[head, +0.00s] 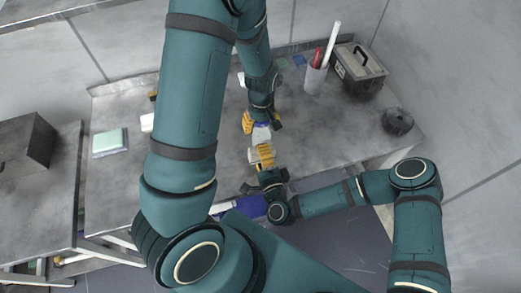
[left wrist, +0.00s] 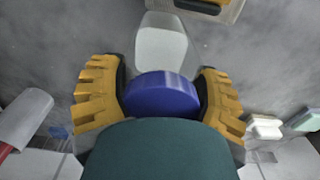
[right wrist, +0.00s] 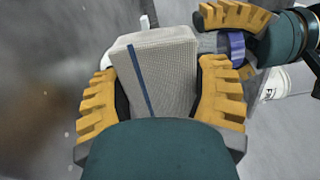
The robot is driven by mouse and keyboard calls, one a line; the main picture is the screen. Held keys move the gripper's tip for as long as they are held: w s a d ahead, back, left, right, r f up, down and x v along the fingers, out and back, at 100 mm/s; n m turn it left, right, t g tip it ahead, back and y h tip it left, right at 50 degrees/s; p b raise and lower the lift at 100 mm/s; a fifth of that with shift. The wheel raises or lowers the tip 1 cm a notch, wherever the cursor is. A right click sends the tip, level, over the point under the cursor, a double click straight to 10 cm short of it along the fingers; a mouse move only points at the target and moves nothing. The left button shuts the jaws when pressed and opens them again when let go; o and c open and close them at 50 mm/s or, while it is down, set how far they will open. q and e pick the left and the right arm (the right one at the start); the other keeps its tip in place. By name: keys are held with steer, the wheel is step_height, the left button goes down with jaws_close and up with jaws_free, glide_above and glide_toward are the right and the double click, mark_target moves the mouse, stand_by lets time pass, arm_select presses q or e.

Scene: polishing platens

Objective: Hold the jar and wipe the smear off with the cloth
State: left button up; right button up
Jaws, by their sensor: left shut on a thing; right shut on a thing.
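The jar is clear with a blue lid (left wrist: 160,92) and a pale label (left wrist: 160,52). My left gripper (head: 262,123) is shut on it at the lid, one yellow finger on each side. The jar (head: 261,134) is over the middle of the bench. The cloth (right wrist: 158,75) is a pale grey woven block with a dark blue stripe. My right gripper (right wrist: 160,98) is shut on it. In the head view the cloth (head: 253,155) is just below the jar. The jar's lid (right wrist: 237,48) shows right of the cloth in the right wrist view. I cannot make out a smear.
A grey cup (head: 315,78) holding a white rod and a red item stands at the back right, beside a dark toolbox (head: 358,68). A dark round knobbed object (head: 397,121) is at the right. A pale green block (head: 109,142) lies left. The bench's right middle is clear.

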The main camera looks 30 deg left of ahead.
steer(key=shift+v, duration=2.25)
steer(key=shift+v, duration=1.5)
arm_select(q)
steer(key=o, duration=1.3)
steer(key=shift+o, duration=0.2)
steer(key=shift+r, duration=0.1)
step_height(320, 180, up, 12)
steer(key=shift+f, duration=0.1)
